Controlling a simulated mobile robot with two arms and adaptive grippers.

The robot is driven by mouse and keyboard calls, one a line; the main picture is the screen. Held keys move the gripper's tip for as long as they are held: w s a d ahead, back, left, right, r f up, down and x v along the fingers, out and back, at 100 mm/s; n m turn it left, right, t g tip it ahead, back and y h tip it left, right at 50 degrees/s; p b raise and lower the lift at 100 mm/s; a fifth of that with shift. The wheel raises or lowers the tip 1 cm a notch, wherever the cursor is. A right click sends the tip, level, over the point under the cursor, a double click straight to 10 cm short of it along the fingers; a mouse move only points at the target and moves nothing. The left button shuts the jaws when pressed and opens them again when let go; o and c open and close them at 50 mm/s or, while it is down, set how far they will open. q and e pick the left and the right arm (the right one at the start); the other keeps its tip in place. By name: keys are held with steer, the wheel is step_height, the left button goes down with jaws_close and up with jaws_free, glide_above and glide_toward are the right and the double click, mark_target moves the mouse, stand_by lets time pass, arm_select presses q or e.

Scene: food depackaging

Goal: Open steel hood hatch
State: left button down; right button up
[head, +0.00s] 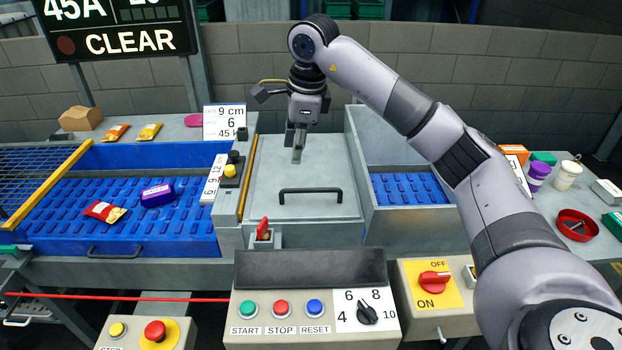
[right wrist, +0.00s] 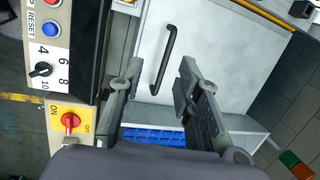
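The steel hood hatch (head: 325,170) is a flat grey lid in the middle of the machine in the head view. It lies shut. Its black bar handle (head: 310,191) runs along its front part and also shows in the right wrist view (right wrist: 164,60). My right gripper (head: 298,152) points down above the rear part of the hatch, behind the handle and apart from it. In the right wrist view its two fingers (right wrist: 155,90) are spread with nothing between them. My left gripper is not in view.
A red-handled latch (head: 263,229) stands at the hatch's front left. In front is a control panel (head: 310,280) with buttons and a dial; a red switch (head: 433,281) sits right. Blue conveyor belts lie left (head: 70,215) and right (head: 410,188), the left one holding packages.

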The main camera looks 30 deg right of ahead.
steer(key=d+r+h, duration=0.1)
steer(key=d+r, duration=0.1)
steer(key=d, duration=0.3)
steer(key=p, duration=0.4)
glide_toward(317, 189)
steer(key=shift+m+g+h, duration=0.3)
steer(key=shift+m+g, duration=0.1)
steer(key=f, duration=0.2)
steer(key=w+f, duration=0.1)
steer(key=f, duration=0.2)
steer(key=w+f, duration=0.1)
steer(key=f, duration=0.2)
steer(key=shift+d, duration=0.2)
steer(key=shift+c, duration=0.2)
jaws_close()
